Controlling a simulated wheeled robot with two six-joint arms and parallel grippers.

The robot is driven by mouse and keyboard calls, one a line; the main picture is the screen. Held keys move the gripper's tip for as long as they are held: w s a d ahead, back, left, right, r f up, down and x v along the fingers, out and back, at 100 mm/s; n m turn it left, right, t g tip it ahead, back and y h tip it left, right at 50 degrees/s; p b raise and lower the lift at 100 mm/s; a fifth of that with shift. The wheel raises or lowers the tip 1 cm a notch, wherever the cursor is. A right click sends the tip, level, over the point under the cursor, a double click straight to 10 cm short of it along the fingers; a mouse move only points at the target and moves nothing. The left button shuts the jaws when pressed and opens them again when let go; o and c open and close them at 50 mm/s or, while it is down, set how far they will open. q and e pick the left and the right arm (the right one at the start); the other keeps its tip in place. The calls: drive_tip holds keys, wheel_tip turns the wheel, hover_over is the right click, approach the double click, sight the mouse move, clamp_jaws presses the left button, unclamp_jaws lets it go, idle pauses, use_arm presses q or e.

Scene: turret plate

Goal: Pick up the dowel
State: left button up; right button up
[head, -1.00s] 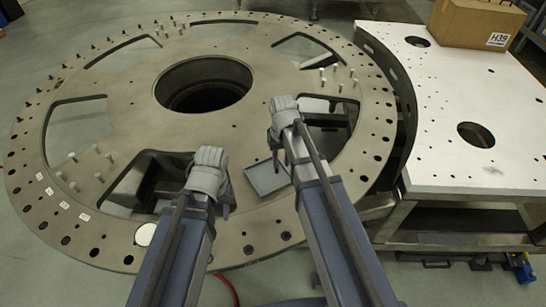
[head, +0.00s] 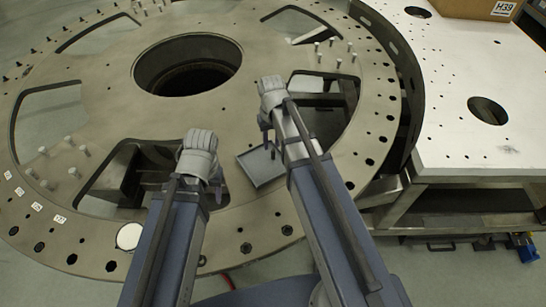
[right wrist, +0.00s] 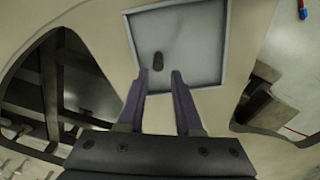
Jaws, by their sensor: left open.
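The dowel (right wrist: 158,61) is a small dark cylinder lying in a shallow grey tray (right wrist: 203,30) in the right wrist view. My right gripper (right wrist: 159,76) is open, with its two fingers pointing at the tray. The dowel appears just beyond the fingertips, in line with the gap; I cannot tell the height between them. My right gripper (head: 268,138) is above the tray's upper edge there. My left gripper (head: 219,190) is open and empty, left of the tray.
The round turret plate (head: 110,110) has a large central hole, wide cutouts and several upright light pegs (head: 333,48). A white-topped bench (head: 450,75) stands at the right with a cardboard box (head: 480,8) on it. A cutout lies beside the tray.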

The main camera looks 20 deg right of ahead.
sight(273, 153)
use_arm(q)
drive_tip(key=shift+f, duration=0.15)
use_arm(e)
drive_tip(key=shift+f, duration=0.15)
use_arm(q)
wheel_tip(273, 153, down, 5)
drive_tip(key=b, duration=0.5)
drive_tip(key=shift+f, duration=0.2)
use_arm(e)
wheel_tip(273, 153, down, 5)
drive_tip(key=shift+s+d+f, duration=0.15)
use_arm(q)
drive_tip(key=shift+r, duration=0.15)
use_arm(e)
clamp_jaws()
